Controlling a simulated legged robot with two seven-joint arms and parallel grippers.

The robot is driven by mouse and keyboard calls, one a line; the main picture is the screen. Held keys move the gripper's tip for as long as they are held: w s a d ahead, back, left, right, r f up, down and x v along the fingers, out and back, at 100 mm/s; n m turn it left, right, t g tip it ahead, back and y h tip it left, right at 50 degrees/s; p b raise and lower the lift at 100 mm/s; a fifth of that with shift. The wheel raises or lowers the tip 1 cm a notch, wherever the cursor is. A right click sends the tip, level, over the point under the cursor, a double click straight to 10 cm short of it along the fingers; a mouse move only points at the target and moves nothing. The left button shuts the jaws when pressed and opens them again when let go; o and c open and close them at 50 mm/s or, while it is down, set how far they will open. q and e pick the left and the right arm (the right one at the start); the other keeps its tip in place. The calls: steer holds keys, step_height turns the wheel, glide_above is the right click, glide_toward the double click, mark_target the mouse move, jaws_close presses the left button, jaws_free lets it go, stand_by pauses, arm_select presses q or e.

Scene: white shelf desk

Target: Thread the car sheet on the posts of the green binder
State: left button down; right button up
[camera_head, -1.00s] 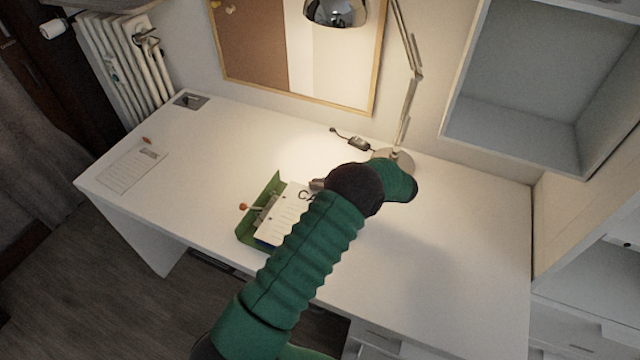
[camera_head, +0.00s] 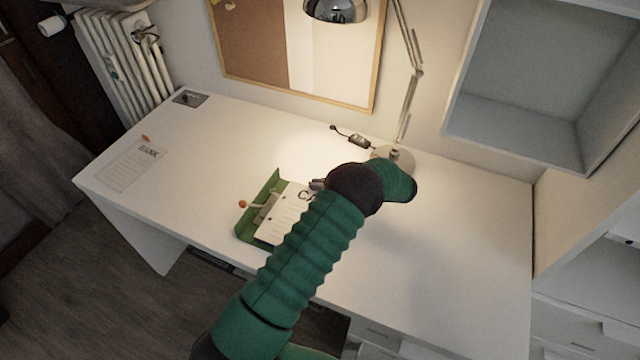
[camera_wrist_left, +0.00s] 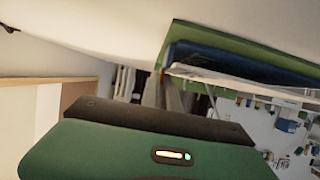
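In the left wrist view the sheet (camera_wrist_left: 240,80) is nearly edge-on, beside the fingers (camera_wrist_left: 150,95), with the binder (camera_wrist_left: 230,45) behind. Whether holes and posts meet is too small to tell.
A lamp base (camera_head: 400,160) stands behind my wrist, with its cable adapter (camera_head: 358,143) nearby. A sheet marked BANK (camera_head: 132,168) lies at the left end of the desk (camera_head: 440,270). A shelf box (camera_head: 520,140) hangs at upper right. The desk's right side is clear.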

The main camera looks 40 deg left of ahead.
arm_select(q)
steer(key=shift+f+b, duration=0.3)
steer(key=shift+f, duration=0.25)
stand_by(0.4)
steer(key=c, duration=1.5)
jaws_free()
steer(key=shift+c, duration=0.2)
steer(key=v, duration=1.7)
steer(key=shift+f, duration=0.2)
